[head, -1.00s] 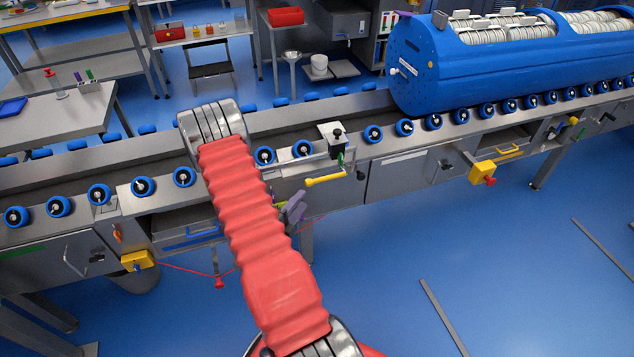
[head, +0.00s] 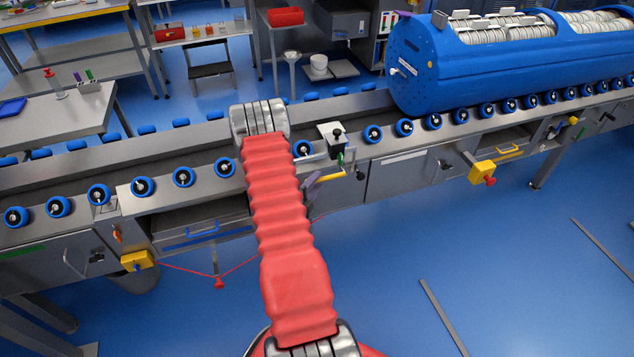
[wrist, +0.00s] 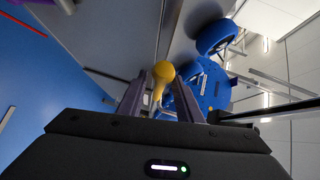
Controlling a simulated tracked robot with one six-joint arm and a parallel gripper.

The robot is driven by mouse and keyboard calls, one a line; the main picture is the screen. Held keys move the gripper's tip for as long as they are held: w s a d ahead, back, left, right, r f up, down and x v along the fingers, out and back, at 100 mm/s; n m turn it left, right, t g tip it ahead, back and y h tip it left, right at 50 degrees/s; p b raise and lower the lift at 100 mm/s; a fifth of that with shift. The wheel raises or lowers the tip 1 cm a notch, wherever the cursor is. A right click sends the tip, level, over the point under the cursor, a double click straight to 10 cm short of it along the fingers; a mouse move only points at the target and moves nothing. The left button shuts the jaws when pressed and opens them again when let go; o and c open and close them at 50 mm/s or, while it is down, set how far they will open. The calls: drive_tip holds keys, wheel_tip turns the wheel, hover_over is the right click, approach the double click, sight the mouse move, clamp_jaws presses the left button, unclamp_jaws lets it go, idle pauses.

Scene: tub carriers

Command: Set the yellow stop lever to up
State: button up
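The yellow stop lever (head: 334,176) is on the front of the conveyor, below a small grey box with a black knob. Its arm lies nearly level and points left. In the wrist view its rounded yellow end (wrist: 163,72) shows between the two fingers of my gripper (wrist: 162,82). The fingers are apart, with a gap visible beside the lever end; I see no clear contact. In the head view a purple finger of my gripper (head: 313,181) shows at the lever's left end, and my red-sleeved arm hides the rest of the gripper.
A blue drum-shaped tub (head: 480,65) stands on the conveyor rollers to the right. A yellow box with a red knob (head: 482,173) sticks out at the right. A red cord (head: 185,269) hangs at the lower left. The blue floor in front is mostly clear.

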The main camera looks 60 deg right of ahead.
drive_tip(key=shift+d+f, duration=0.15)
drive_tip(key=shift+d, duration=0.95)
drive_tip(key=shift+c, duration=0.5)
clamp_jaws()
